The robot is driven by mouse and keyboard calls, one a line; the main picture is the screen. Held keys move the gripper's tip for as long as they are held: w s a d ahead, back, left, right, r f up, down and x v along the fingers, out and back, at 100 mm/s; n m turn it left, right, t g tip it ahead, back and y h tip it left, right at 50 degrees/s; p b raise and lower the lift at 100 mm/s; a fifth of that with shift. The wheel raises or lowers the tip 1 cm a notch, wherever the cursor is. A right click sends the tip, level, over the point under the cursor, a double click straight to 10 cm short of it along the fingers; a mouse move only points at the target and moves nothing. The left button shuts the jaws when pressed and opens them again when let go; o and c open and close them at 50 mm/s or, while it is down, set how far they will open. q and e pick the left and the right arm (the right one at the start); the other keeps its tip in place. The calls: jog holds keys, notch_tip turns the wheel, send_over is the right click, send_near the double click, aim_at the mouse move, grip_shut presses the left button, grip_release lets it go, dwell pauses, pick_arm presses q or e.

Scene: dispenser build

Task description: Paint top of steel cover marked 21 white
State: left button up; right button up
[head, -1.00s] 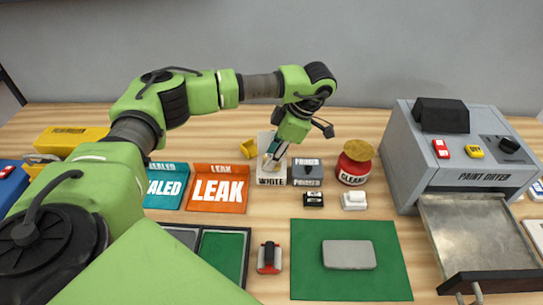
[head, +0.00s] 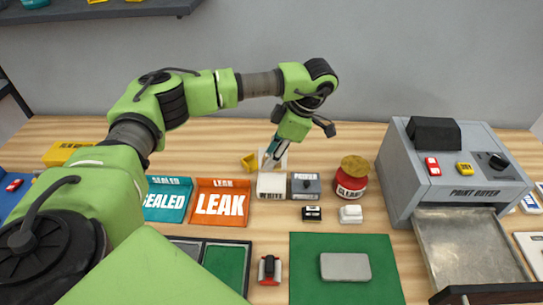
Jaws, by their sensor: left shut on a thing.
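A grey flat cover (head: 345,267) with rounded corners lies on the green mat (head: 310,292); I can read no number on it. My left gripper (head: 270,162) reaches down at the back edge of the box labelled WHITE (head: 271,189). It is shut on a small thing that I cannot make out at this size. A pale upright panel stands behind that box, partly hidden by the gripper. My right gripper is not in view.
Beside the white box stand a grey box labelled PRIMER (head: 305,187) and a red CLEAN jar (head: 351,180). The orange LEAK tray (head: 221,219) and teal SEALED tray (head: 167,214) lie left. The grey paint dryer (head: 400,185) stands right, its metal tray (head: 468,255) out.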

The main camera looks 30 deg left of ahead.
pick_arm(q)
jog(key=shift+f, duration=0.1)
dwell(0.3)
jog(key=shift+f+b, duration=1.95)
jog(key=shift+f, duration=1.05)
jog(key=shift+f+b, duration=0.3)
jog(key=shift+f, duration=0.2)
jog(key=o, duration=1.6)
jog(key=shift+r, duration=0.1)
jog(key=shift+c, duration=0.2)
jog(key=shift+r, duration=0.15)
jog(key=shift+w+r+p, duration=0.15)
jog(key=shift+r+p, duration=1)
jog(key=shift+r, duration=0.35)
jog(key=shift+r+p, duration=1.35)
jog(key=shift+r, duration=0.7)
